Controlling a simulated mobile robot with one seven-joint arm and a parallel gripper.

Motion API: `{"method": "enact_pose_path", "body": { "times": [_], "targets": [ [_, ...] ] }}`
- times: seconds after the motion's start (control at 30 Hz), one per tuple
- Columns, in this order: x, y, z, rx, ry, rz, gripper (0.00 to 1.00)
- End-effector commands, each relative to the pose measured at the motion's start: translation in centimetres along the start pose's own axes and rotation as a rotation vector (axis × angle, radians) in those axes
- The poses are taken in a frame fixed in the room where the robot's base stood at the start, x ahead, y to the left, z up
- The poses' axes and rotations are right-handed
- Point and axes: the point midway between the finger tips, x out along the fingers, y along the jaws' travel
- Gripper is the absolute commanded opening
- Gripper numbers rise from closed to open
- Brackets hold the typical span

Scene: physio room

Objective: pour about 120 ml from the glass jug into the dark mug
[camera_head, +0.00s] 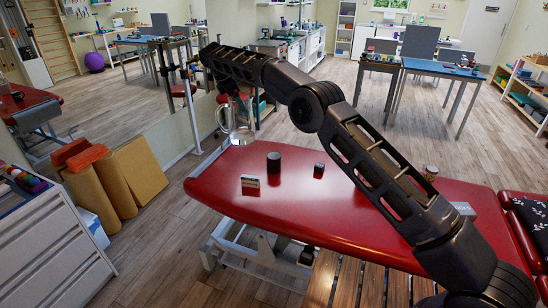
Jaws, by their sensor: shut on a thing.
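The clear glass jug (241,134) hangs in the air above the far left end of the red treatment table (300,217). My gripper (233,101) is at its upper part, shut on it; the fingers are small and dark here. The jug looks roughly upright; I cannot make out the liquid in it. A dark cylindrical vessel (273,162), probably the dark mug, stands upright on the table, to the right of the jug and lower. Its handle and inside cannot be made out.
A smaller dark container (319,170) stands right of the mug. A small box (250,182) lies in front of it. A brownish jar (431,172) and a pale box (463,209) are farther right, beyond my arm. The table's front middle is bare.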

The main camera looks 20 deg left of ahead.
Motion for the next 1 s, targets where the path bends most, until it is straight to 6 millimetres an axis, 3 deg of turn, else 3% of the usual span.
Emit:
{"method": "enact_pose_path", "body": {
  "times": [0.17,0.6,0.8,1.0],
  "targets": [
    [2.4,0.0,-0.9,0.001,0.0,0.001,0.19],
    [11.3,0.0,-4.7,0.001,0.001,0.002,0.19],
    [13.1,0.0,-5.5,0.0,0.001,0.003,0.19],
    [13.4,0.1,-5.6,0.001,0.001,0.003,0.19]
  ]
}}
